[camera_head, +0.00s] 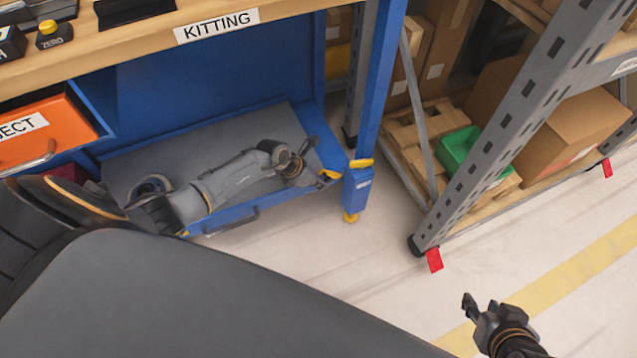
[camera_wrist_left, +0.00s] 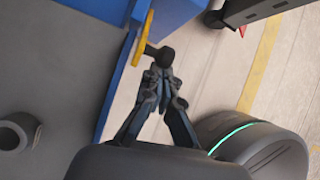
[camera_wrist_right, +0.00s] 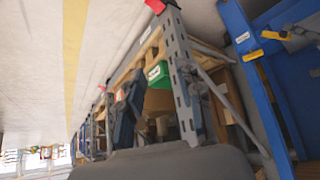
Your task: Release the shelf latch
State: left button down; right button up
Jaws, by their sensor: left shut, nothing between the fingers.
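The shelf latch is a yellow plate with a black knob at the front right corner of the low blue shelf (camera_head: 222,218). The latch shows in the head view (camera_head: 330,174), and its knob (camera_wrist_left: 162,55) shows in the left wrist view. My left gripper (camera_head: 307,172) is over the shelf's right end, close beside the latch. In the left wrist view its fingertips (camera_wrist_left: 161,76) are together just below the knob, empty; I cannot tell if they touch it. My right gripper (camera_head: 481,304) is open and empty over the floor at the lower right.
A blue bench leg (camera_head: 358,190) stands right of the shelf. An orange drawer (camera_head: 45,130) is above left. A grey cylinder (camera_wrist_left: 15,133) lies on the shelf. A rack upright (camera_head: 500,130) with boxes and a green bin (camera_head: 458,150) stands right; floor between is clear.

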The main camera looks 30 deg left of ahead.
aim_at(330, 178)
pick_arm(q)
jog(key=shift+w+d+r+g+y+p, duration=0.2)
jog(key=shift+w+r+g+y+p, duration=0.1)
jog(key=shift+r+g+y+p, duration=0.25)
jog(key=shift+w+d+r+g+y+p, duration=0.15)
jog(key=shift+w+r+g+y+p, duration=0.15)
jog(key=shift+p, duration=0.45)
jog(key=shift+w+d+r+g+y, duration=0.3)
jog(key=shift+w+r+g, duration=0.1)
jog(key=shift+g, duration=0.15)
jog(key=shift+w+d+r+g+y, duration=0.2)
jog(key=shift+w+d+g+y, duration=0.3)
jog(key=shift+g, duration=0.3)
jog(key=shift+w+d+r, duration=0.1)
jog(key=shift+w+r, duration=0.05)
pick_arm(e)
jog(key=s+d+g, duration=0.3)
jog(key=s, duration=0.3)
jog(key=shift+f+h, duration=0.2)
jog(key=shift+h, duration=0.2)
pick_arm(q)
jog(key=shift+w+d+r, duration=0.1)
pick_arm(e)
jog(key=shift+s, duration=0.1)
